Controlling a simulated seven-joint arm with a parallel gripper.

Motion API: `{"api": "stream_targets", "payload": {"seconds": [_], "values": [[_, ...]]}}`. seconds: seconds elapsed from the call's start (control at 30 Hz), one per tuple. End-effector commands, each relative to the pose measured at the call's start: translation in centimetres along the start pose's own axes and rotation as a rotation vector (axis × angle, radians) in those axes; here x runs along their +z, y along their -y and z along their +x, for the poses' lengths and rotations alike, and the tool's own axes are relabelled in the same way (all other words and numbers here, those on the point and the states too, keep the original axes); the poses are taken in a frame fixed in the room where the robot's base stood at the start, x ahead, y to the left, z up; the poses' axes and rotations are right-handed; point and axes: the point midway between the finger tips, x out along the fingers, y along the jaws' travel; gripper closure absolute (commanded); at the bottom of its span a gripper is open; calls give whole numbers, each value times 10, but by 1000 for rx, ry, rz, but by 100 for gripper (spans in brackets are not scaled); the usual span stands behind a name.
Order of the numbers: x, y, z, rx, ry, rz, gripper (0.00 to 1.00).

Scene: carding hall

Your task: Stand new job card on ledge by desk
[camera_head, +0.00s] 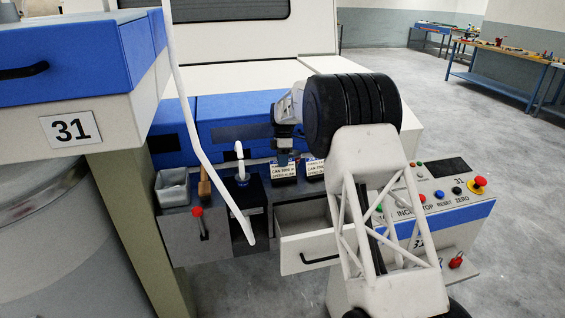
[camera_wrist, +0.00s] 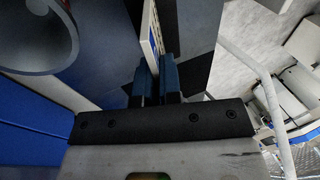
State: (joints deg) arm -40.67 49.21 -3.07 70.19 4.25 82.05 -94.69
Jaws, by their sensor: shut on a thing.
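Two small white job cards with black print show in the head view in front of the blue machine front. The left card (camera_head: 283,170) is directly below my gripper (camera_head: 284,152). The right card (camera_head: 315,168) is close beside it, partly behind my arm. In the wrist view my gripper (camera_wrist: 158,82) has its two blue fingers shut on a thin white card (camera_wrist: 149,35), seen almost edge-on. I cannot tell whether the card touches the dark ledge (camera_head: 262,166) beneath it.
An open drawer (camera_head: 305,240) juts out below. A grey bin (camera_head: 173,187), a wooden-handled brush (camera_head: 204,185), a white hooked spout (camera_head: 240,160) and a red-knobbed lever (camera_head: 198,212) are to the left. The control desk (camera_head: 440,220) with several buttons is at right.

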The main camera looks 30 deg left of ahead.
Motion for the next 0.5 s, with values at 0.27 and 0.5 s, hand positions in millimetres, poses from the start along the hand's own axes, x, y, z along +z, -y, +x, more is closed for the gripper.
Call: {"api": "stream_targets", "payload": {"seconds": [0.27, 0.5], "values": [[0, -1, 2, 0, 0, 0, 100], [0, -1, 5, 0, 0, 0, 90]]}}
